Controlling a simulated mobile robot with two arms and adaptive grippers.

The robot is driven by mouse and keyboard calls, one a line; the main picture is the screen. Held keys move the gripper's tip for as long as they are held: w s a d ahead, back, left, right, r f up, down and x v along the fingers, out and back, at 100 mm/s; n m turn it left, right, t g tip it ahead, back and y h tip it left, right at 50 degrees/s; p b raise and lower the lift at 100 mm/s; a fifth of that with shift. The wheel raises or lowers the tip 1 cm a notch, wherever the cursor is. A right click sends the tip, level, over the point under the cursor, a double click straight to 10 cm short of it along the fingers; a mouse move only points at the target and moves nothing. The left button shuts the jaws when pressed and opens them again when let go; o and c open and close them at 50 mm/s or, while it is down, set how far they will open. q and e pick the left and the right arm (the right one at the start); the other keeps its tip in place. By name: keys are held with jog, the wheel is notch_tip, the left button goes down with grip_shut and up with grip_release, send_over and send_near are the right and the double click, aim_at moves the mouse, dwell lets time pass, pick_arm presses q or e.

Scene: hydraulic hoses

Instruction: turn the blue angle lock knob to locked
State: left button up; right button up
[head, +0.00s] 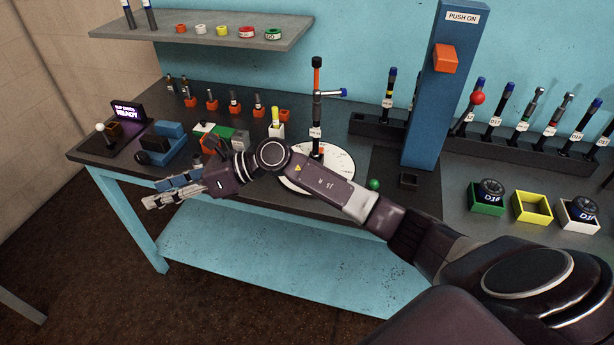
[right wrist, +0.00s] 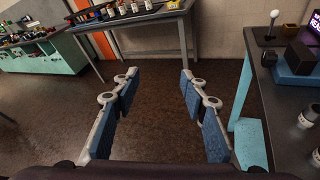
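A round white dial plate (head: 340,160) lies on the dark bench, with an upright hose assembly (head: 317,110) at its middle. I cannot make out a blue angle lock knob for certain; my right arm covers the front of the plate. My right gripper (head: 178,190) reaches past the plate to the left, in front of the bench edge. In the right wrist view the right gripper (right wrist: 155,105) is open and empty, its blue-padded fingers wide apart over the floor. My left gripper is not in view.
A blue press-like device (head: 163,142) and a white-topped joystick (head: 101,130) stand on the left of the bench. A tall blue column (head: 436,100) with an orange button rises right of the plate. A green ball (head: 375,184) sits beside the plate. A shelf (head: 215,34) hangs above.

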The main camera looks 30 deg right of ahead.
jog(key=w+d+f+n+g+h, duration=0.1)
jog(key=d+f+n+g+h, duration=0.2)
jog(key=d+f+h, duration=0.45)
jog(key=s+d+r+g+h, duration=0.1)
jog(key=d+h, duration=0.1)
jog(key=d, duration=0.7)
jog(key=s+d+g+h, duration=0.1)
jog(key=d+h, duration=0.1)
jog(key=d, duration=0.7)
jog(key=s+d+r+g+h, duration=0.1)
jog(key=d+h, duration=0.1)
jog(key=d, duration=0.7)
jog(key=shift+s+d+r+n+g, duration=0.25)
jog(key=shift+r+n+g, duration=0.05)
jog(key=shift+r, duration=0.05)
jog(key=shift+s+d+f, duration=0.1)
jog(key=shift+d+f, duration=0.05)
jog(key=shift+f, duration=0.1)
notch_tip(320, 180, down, 6)
jog(key=shift+p, duration=1.1)
jog(key=shift+f, duration=0.6)
